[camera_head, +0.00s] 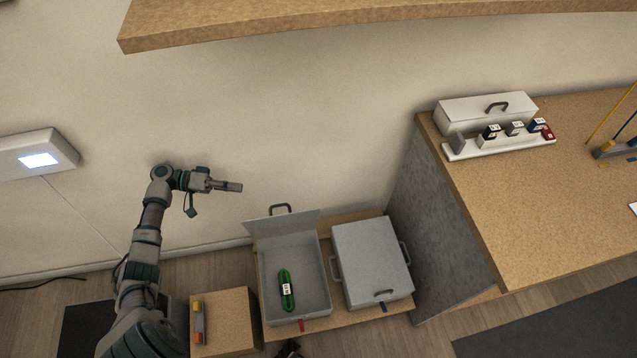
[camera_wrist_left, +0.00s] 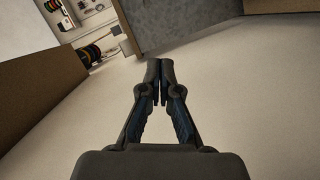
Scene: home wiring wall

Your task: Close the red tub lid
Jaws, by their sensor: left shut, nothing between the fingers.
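A light grey tub (camera_head: 312,283) with a red tag (camera_head: 301,325) on its front edge stands low near the wall. Its lid (camera_head: 283,229) is raised at the back, with a dark handle on top. A green coiled item (camera_head: 286,289) with a white label lies inside the tub. My left gripper (camera_head: 232,187) is shut and empty, up and to the left of the raised lid, apart from it. In the left wrist view its fingertips (camera_wrist_left: 159,68) meet.
A second grey tub (camera_head: 371,261) with its lid down and a blue tag stands just right. A wooden box (camera_head: 224,318) is at the left. A counter (camera_head: 540,190) rises at the right; a wooden shelf (camera_head: 300,25) hangs above. Open space lies before the wall.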

